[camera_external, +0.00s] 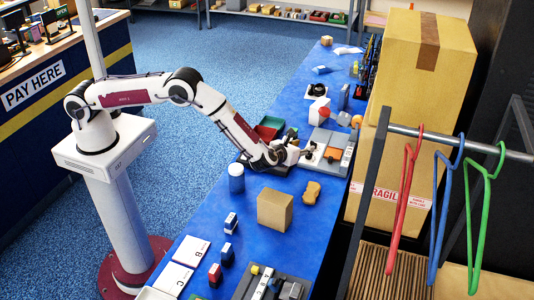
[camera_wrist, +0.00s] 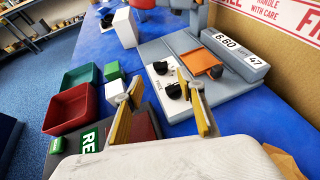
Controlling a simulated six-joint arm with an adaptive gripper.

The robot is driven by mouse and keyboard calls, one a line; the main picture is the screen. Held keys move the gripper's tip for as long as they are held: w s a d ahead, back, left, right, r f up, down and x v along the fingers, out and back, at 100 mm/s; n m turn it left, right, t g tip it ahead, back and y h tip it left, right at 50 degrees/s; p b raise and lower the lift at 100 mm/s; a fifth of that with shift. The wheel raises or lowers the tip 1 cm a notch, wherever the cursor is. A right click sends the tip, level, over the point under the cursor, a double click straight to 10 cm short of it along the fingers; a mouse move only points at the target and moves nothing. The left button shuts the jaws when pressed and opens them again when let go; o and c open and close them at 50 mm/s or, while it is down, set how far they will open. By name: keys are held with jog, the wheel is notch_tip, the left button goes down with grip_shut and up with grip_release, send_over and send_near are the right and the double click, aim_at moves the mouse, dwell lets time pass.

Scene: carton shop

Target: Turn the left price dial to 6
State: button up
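The price scale (camera_wrist: 225,95) is a grey device with a white panel (camera_wrist: 150,75) carrying two black dials. One black dial (camera_wrist: 161,67) is farther from me, the other (camera_wrist: 174,91) nearer, beside my right finger. I cannot tell from the panel which is the left dial, nor read the dial settings. A display strip (camera_wrist: 236,50) reads 6.60 and 47. My gripper (camera_wrist: 158,78) is open, its yellow-padded fingers apart on either side of the dials in the picture. Whether it touches either dial is unclear. In the external view my gripper (camera_external: 306,152) is at the scale's left edge (camera_external: 330,152).
Red (camera_wrist: 70,111) and green (camera_wrist: 83,76) trays, plus green (camera_wrist: 111,70) and white (camera_wrist: 115,91) cubes, lie left of the scale. An orange tray (camera_wrist: 202,63) sits on it. A cardboard box (camera_external: 275,210) and sponge (camera_external: 311,192) stand nearer on the blue table (camera_external: 325,225).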

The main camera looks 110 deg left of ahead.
aim_at(313, 143)
dwell(0.4)
jog(key=shift+x, duration=3.85)
jog(key=c, duration=1.1)
